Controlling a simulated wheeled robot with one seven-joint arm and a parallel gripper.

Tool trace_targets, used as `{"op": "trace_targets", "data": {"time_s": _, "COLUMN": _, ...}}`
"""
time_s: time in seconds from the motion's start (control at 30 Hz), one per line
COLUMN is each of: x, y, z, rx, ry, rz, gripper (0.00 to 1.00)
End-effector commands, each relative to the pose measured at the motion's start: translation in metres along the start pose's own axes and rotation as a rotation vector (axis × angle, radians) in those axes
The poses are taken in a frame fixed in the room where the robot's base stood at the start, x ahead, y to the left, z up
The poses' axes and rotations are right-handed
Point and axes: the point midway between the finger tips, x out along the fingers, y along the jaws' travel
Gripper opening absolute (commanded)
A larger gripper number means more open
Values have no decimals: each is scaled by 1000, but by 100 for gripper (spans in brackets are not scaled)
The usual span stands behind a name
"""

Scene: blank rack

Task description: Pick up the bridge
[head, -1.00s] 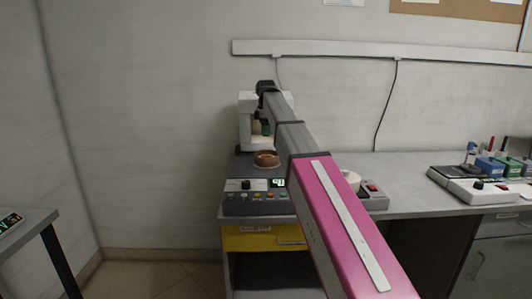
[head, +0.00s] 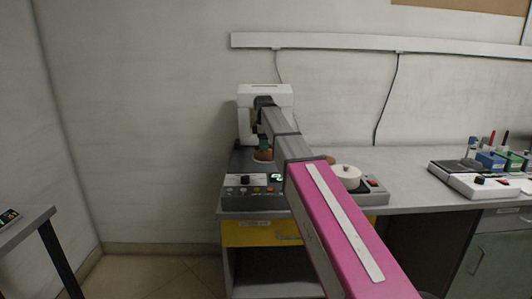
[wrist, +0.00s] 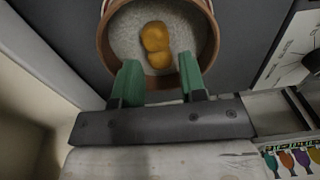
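What looks like the bridge is a small, lumpy orange-gold piece (wrist: 156,44). It lies on the grey grainy bed of a round brown bowl (wrist: 103,40) in the wrist view. In the head view the bowl (head: 263,156) sits on a dark grey unit, and the piece inside cannot be made out. In the head view my gripper (head: 264,143) points down at the bowl.
A white machine (head: 245,118) stands behind the bowl. The control panel (head: 251,191) is in front. A device with a round white top (head: 346,171) stands to the right.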

Motion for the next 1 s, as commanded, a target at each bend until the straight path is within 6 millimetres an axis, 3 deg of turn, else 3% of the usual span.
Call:
{"op": "trace_targets", "data": {"time_s": 0.1, "x": 15, "y": 0, "z": 1, "rx": 0, "ry": 0, "rz": -1, "gripper": 38}}
{"op": "trace_targets", "data": {"time_s": 0.33, "x": 17, "y": 0, "z": 1, "rx": 0, "ry": 0, "rz": 1, "gripper": 38}}
{"op": "trace_targets", "data": {"time_s": 0.37, "x": 17, "y": 0, "z": 1, "rx": 0, "ry": 0, "rz": 0, "gripper": 35}}
{"op": "trace_targets", "data": {"time_s": 0.47, "x": 17, "y": 0, "z": 1, "rx": 0, "ry": 0, "rz": 0, "gripper": 2}}
{"op": "trace_targets", "data": {"time_s": 0.83, "x": 16, "y": 0, "z": 1, "rx": 0, "ry": 0, "rz": 0, "gripper": 2}}
{"op": "trace_targets", "data": {"time_s": 1.0, "x": 5, "y": 0, "z": 1, "rx": 0, "ry": 0, "rz": 0, "gripper": 2}}
